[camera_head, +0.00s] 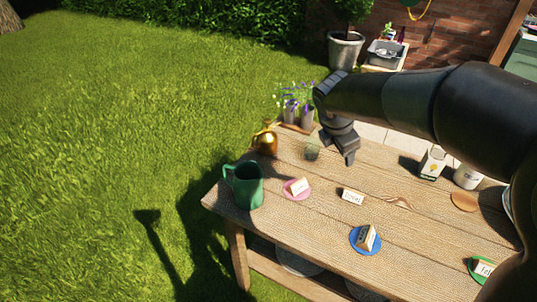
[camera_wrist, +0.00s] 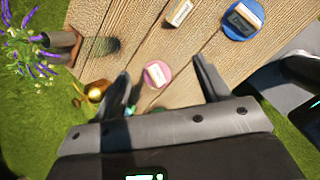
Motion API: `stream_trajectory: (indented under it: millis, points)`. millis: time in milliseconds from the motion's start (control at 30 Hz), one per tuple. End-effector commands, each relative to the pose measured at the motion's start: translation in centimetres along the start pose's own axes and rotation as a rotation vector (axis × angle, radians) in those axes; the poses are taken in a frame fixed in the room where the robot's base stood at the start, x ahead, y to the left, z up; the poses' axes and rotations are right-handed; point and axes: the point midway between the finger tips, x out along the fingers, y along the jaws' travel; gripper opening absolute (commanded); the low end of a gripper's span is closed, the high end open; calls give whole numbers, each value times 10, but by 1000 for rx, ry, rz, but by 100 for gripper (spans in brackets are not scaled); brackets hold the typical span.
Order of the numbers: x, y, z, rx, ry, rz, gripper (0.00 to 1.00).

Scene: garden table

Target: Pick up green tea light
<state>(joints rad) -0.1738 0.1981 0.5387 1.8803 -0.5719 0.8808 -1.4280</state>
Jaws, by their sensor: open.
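A small translucent green glass (camera_head: 312,152), which looks like the green tea light, stands on the wooden table near the back edge. It is just left of my gripper (camera_head: 348,158) in the head view. In the wrist view a dark green round thing (camera_wrist: 105,46), likely the same glass, lies at the upper left, outside the fingers. My gripper (camera_wrist: 162,66) is open and empty, above the table.
A gold can (camera_head: 266,142) and flower pots (camera_head: 306,117) stand close to the glass. A green jug (camera_head: 246,187) stands at the table's left end. A label card (camera_head: 352,197) and a blue plate (camera_head: 361,247) lie nearer the front. A carton (camera_head: 432,164) stands at right.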

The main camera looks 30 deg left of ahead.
Motion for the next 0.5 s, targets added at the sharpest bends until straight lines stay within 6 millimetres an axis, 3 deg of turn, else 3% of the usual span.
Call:
stream_trajectory:
  millis: [33,200,500]
  points:
    - [11,18,-14,-106,21,11,69]
    - [38,71,-59,-467,68,72,69]
    - [80,150,-147,-1033,136,234,69]
